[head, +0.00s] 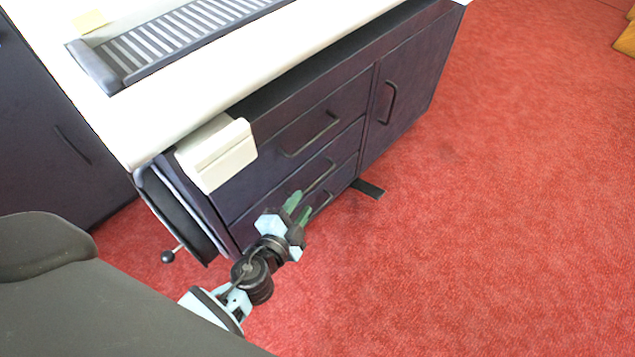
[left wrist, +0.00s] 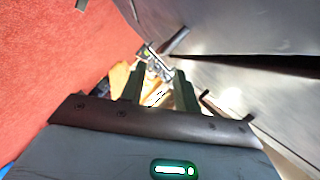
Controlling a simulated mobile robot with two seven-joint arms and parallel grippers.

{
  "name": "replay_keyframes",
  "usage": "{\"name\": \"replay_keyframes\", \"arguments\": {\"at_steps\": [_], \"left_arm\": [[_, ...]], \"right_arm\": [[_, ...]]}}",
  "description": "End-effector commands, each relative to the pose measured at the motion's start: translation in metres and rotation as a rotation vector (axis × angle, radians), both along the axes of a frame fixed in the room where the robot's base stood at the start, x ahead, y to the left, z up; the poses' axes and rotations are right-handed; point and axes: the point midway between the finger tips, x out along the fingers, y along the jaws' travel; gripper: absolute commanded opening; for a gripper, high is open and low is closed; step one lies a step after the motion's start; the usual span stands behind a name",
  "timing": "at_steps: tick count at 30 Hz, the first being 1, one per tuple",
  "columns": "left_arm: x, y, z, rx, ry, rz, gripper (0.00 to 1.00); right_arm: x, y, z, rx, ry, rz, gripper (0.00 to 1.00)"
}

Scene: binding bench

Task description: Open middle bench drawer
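The dark bench has a stack of three drawers in the head view. The middle drawer (head: 348,143) sits flush and shut, with a dark bar handle (head: 321,178). My left gripper (head: 303,203) is low in front of the drawer stack, close to the middle and lower handles. Its two green fingers are apart and empty; they also show spread in the left wrist view (left wrist: 160,88). The fingers partly cover the lower drawers, and I cannot tell whether they touch a handle. My right gripper is not in view.
The top drawer handle (head: 310,137) is above and the bottom drawer handle (head: 322,203) below. A cupboard door (head: 410,85) is to the right. A cream block (head: 216,152) sits at the bench's near corner. Red carpet (head: 480,230) is clear in front.

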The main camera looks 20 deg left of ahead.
Motion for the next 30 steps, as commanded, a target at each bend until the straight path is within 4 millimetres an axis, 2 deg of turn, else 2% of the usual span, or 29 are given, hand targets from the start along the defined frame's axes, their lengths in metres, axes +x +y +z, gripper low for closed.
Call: {"name": "replay_keyframes", "arguments": {"at_steps": [5, 8, 18, 30], "left_arm": [[0.012, 0.0, -0.002, 0.0, -0.001, 0.001, 0.32], [0.026, 0.0, -0.005, 0.0, -0.002, 0.001, 0.32], [0.068, -0.001, -0.015, 0.0, 0.0, 0.0, 0.32], [0.076, -0.001, -0.017, -0.001, 0.001, 0.001, 0.32]], "right_arm": [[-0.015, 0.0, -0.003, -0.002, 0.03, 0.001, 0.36], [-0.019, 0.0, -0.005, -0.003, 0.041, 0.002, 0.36], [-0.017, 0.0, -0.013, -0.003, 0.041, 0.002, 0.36], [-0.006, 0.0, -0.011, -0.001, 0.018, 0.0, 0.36]]}}
